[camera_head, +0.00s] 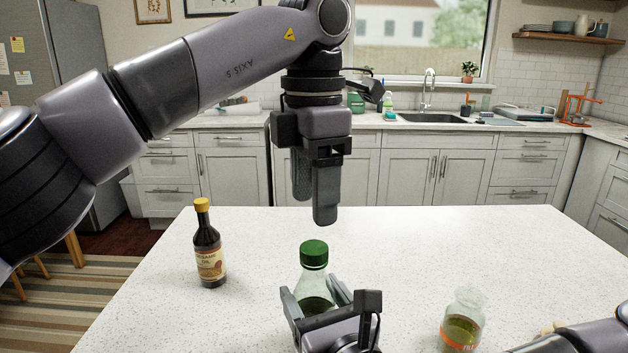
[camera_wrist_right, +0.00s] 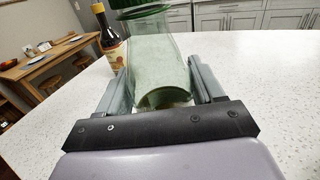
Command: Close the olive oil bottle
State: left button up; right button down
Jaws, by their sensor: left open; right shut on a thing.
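A green glass bottle with a dark green cap (camera_head: 314,252), apparently the olive oil bottle (camera_head: 314,282), stands upright over the counter. Its label is not seen. My right gripper (camera_head: 313,299) is shut around its body; the right wrist view shows the glass (camera_wrist_right: 158,60) between the two fingers. The cap sits on the bottle's mouth; I cannot tell whether it is tight. My left gripper (camera_head: 313,205) is open and empty, pointing down above the cap, apart from it. The bottle's lower part is hidden by the right gripper.
A dark sesame oil bottle (camera_head: 208,250) with a yellow cap stands left. A small beige item (camera_head: 548,328) lies beside my right arm. The white speckled counter (camera_head: 420,250) is otherwise mostly clear.

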aim_at(314, 247)
pick_arm(q)
jog(key=n, duration=0.6)
jog(key=shift+r, duration=0.25)
jog(key=n, duration=0.7)
jog(key=shift+r, duration=0.25)
jog(key=shift+f, duration=0.1)
jog(key=shift+f, duration=3.95)
